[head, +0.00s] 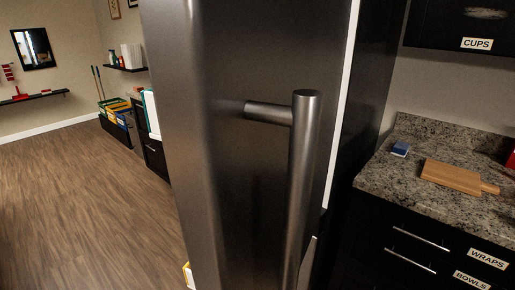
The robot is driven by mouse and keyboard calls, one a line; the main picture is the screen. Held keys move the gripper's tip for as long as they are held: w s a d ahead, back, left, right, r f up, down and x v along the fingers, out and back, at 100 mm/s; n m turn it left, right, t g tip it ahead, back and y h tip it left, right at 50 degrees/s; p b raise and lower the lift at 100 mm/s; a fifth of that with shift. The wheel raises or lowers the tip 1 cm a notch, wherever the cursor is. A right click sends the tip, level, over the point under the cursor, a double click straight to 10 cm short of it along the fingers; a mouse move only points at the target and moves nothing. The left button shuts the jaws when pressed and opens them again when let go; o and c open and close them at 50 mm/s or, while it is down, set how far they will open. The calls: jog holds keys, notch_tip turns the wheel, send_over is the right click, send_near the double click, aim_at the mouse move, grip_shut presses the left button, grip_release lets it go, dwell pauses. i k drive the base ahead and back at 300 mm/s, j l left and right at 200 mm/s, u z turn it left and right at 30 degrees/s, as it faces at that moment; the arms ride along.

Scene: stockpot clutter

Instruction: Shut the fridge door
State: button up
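The fridge door (235,165) fills the middle of the head view, very close, with a dark brushed-steel face. Its thick vertical metal handle (301,180) stands out from the face on a short bar near the top. A white strip (341,100) runs down the door's right edge. Behind it is a dark upright panel (368,85). The door hides most of what lies behind it, so how far it stands open cannot be told. My gripper is not in view.
At right, a granite counter (385,190) holds a cutting board (452,177) and a blue sponge-like block (400,148). Labelled drawers (420,240) are below. Wood floor (85,200) is clear at left. Colored bins (115,108) stand along the far wall.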

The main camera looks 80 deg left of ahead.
aim_at(242, 102)
jog(key=u, duration=2.75)
jog(key=k+l+u, duration=0.35)
jog(key=k+l, duration=0.35)
